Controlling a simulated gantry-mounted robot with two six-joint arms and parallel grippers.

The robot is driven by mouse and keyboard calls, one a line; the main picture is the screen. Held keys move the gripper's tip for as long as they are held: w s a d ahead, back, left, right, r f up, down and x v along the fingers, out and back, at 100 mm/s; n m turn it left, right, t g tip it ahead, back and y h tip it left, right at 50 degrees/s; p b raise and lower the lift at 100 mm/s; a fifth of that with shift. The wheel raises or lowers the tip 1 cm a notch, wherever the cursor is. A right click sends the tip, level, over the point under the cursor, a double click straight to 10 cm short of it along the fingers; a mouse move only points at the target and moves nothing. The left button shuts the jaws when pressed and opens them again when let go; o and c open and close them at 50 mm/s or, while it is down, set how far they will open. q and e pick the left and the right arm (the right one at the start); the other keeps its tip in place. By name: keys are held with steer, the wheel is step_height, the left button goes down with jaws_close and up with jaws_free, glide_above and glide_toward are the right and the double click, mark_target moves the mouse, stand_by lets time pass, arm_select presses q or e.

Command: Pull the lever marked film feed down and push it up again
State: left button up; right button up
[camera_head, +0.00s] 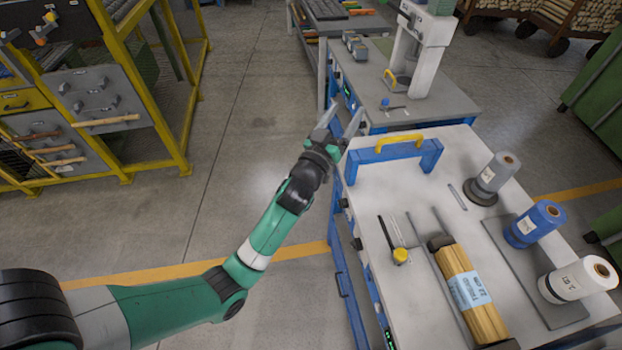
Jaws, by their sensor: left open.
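No marking that reads film feed is legible, so I cannot tell which lever is the one named. Small levers with coloured knobs (44,28) sit on the dark panel at the top left. A rod with a yellow knob (400,256) lies on the near worktable, and a small blue-knobbed part (385,103) is on the far table. My left gripper (342,120) is open and empty, its fingers pointing away beside the far table's left edge. It appears apart from all of these. My right gripper is out of view.
The near worktable (378,192) holds a blue bracket with a yellow handle (400,142), a labelled wood bundle (468,292) and grey, blue and white rolls (538,222). A white machine (420,50) stands on the far table. A yellow-framed rack (165,130) is left; floor between is clear.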

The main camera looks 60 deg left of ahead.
arm_select(q)
steer(key=s+a+f+n+g+y+b, duration=0.1)
steer(key=s+a+f+g+b, duration=0.3)
steer(key=f, duration=0.6)
steer(key=s+a+f+t+b, duration=0.1)
steer(key=a+f+b, duration=0.2)
steer(key=f+b, duration=0.55)
steer(key=s+a+f+n+g+y+b, duration=0.1)
steer(key=s+a+f+g+b, duration=0.15)
steer(key=f, duration=1.05)
steer(key=shift+t, duration=0.45)
steer(key=b+x, duration=0.4)
steer(key=x, duration=0.6)
steer(key=shift+a+f+b, duration=0.1)
steer(key=shift+a+b, duration=0.2)
steer(key=shift+w+a+r, duration=0.2)
steer(key=shift+w+a, duration=0.15)
steer(key=shift+a, duration=0.05)
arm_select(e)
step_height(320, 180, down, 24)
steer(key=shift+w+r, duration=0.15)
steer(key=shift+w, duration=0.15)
arm_select(q)
jaws_close()
steer(key=shift+f, duration=0.15)
